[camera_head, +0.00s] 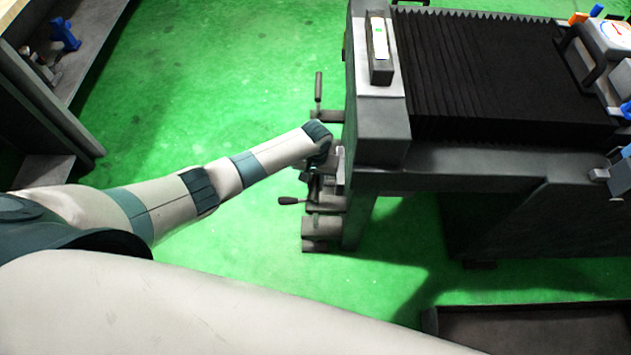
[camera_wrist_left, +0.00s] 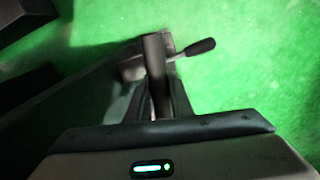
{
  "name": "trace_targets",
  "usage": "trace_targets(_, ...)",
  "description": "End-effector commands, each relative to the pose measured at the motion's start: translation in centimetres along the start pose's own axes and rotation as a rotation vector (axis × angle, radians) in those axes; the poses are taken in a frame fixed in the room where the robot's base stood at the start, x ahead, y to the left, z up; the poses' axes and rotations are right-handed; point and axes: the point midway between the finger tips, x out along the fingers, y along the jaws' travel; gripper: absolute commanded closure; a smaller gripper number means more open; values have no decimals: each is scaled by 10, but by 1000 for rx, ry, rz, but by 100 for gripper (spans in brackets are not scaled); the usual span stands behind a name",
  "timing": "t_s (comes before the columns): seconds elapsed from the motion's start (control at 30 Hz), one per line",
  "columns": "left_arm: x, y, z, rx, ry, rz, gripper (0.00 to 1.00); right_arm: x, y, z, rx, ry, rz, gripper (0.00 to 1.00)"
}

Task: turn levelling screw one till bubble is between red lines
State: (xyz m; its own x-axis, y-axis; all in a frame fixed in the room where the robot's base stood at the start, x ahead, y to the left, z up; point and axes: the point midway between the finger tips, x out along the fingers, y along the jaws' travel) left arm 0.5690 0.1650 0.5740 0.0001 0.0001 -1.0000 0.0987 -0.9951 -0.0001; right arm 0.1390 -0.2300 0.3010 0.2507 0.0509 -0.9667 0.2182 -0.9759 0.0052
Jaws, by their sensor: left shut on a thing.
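The spirit level (camera_head: 380,50) lies on the grey end of the grinder; its vial is pale green, and the bubble and red lines are too small to read. My left arm reaches from the left to the machine's end face, where its gripper (camera_head: 328,168) is partly hidden behind the wrist. In the left wrist view the gripper (camera_wrist_left: 158,98) is shut on a dark upright part, apparently levelling screw one (camera_wrist_left: 154,60). A lever with a dark knob (camera_wrist_left: 198,48) sticks out to the right just beyond it. My right gripper is not in view.
Further handles stick out from the end face, one above (camera_head: 318,88) and one below (camera_head: 290,200) my left gripper. Black bellows (camera_head: 485,75) cover the machine top. A shelf (camera_head: 85,60) stands at the upper left. Green floor (camera_head: 215,75) between is clear.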

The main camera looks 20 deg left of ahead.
Motion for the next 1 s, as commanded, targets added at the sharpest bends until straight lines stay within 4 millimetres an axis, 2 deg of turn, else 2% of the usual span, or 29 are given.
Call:
trace_targets(0.5, 0, 0, 0, 0, -2, -1, 100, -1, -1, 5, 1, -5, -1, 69)
trace_targets(0.53, 0, 0, 0, 0, -2, -1, 75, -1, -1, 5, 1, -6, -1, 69)
trace_targets(0.67, 0, 0, 0, 0, -1, -1, 44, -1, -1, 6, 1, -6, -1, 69)
trace_targets(1.0, -1, 0, 0, 0, -1, 0, 44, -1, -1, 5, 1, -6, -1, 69)
